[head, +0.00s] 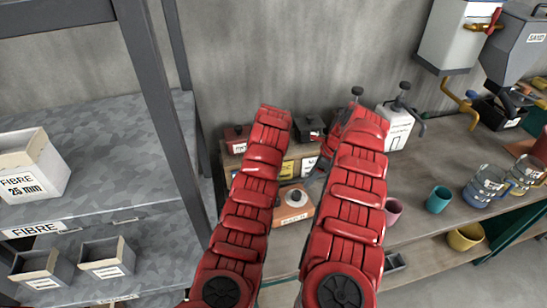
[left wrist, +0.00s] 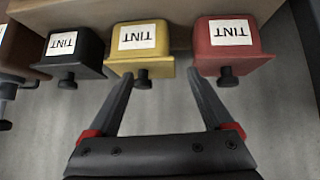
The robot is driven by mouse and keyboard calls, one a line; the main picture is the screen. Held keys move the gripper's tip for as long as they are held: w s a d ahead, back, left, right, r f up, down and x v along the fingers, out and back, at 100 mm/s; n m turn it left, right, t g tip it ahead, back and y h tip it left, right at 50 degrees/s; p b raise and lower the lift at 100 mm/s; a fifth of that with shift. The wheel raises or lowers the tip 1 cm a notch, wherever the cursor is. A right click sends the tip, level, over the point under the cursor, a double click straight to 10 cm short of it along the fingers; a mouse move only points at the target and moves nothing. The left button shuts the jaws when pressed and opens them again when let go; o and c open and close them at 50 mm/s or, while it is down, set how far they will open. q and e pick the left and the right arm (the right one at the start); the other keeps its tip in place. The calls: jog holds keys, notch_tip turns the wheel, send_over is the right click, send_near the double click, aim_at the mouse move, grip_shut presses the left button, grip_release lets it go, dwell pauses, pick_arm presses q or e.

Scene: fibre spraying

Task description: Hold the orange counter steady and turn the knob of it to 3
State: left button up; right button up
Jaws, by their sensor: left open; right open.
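The orange counter (head: 294,216) stands on the bench between my two red arms in the head view. Its round pale dial with a dark knob (head: 294,197) faces up; the knob's setting is too small to read. My right gripper (head: 322,167) is mostly hidden behind its own arm, above and right of the counter. My left gripper is hidden in the head view. In the left wrist view my left gripper (left wrist: 160,90) is open and empty, with its fingers pointing toward the tint boxes, and the counter is not in that view.
Red (left wrist: 232,45), yellow (left wrist: 140,46) and black (left wrist: 75,52) tint boxes line a ledge. A white dispenser (head: 397,132) stands right of my right arm. A teal cup (head: 438,199) and glass jugs stand further right. A grey shelf post (head: 160,100) rises at left.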

pick_arm(q)
jog(key=s+r+n+g, duration=0.1)
jog(key=s+g, duration=0.3)
jog(key=s, duration=0.2)
notch_tip(320, 180, up, 2)
jog(key=g+h, duration=0.2)
jog(key=g, duration=0.3)
send_over(288, 201)
jog(key=s+a, duration=0.2)
jog(key=a, duration=0.3)
notch_tip(288, 201, down, 17)
jog(key=shift+w+d+r, duration=0.1)
jog(key=shift+w+d, duration=0.05)
grip_shut()
